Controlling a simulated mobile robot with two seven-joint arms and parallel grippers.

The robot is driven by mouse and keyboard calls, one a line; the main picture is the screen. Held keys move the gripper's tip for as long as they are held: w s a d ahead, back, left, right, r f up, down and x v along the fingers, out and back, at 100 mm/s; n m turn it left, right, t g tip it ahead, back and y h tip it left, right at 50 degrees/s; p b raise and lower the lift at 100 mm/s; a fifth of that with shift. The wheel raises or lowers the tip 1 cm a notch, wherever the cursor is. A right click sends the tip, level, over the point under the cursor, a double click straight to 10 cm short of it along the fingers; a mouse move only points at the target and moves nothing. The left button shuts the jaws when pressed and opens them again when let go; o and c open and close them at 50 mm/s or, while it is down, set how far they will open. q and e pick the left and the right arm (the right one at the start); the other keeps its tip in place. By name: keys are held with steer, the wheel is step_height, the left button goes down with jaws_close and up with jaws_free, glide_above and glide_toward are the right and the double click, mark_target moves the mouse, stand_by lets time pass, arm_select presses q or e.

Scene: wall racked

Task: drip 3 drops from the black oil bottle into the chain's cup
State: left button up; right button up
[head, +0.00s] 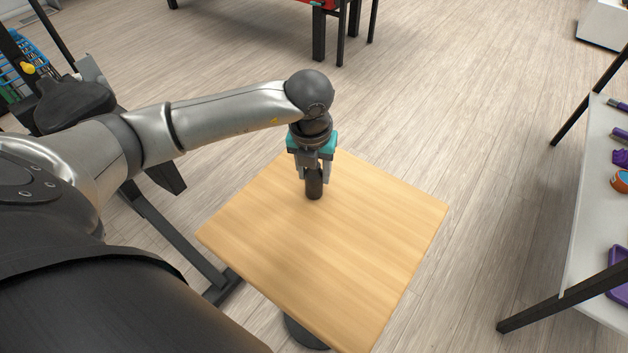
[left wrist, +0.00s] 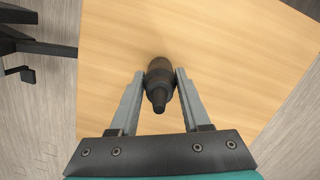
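The black oil bottle (head: 314,187) is upright at the far part of the small wooden table, below my left gripper (head: 316,178). In the left wrist view the bottle (left wrist: 159,84) sits between the two fingers of my left gripper (left wrist: 160,84), its narrow nozzle pointing toward the camera. The fingers touch or nearly touch its sides, and the gripper looks shut on it. Whether the bottle's base rests on the table is hard to tell. The chain's cup is not in view. My right gripper is not in view.
The wooden table (head: 330,255) is otherwise bare. A white table (head: 590,230) with purple items and an orange roll (head: 621,181) stands at the right. A dark-legged red table (head: 322,5) is at the back. Open floor (head: 460,120) lies between them.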

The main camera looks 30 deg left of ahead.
arm_select(q)
jaws_close()
stand_by(0.3)
step_height(320, 180, up, 20)
steer(key=p, duration=0.4)
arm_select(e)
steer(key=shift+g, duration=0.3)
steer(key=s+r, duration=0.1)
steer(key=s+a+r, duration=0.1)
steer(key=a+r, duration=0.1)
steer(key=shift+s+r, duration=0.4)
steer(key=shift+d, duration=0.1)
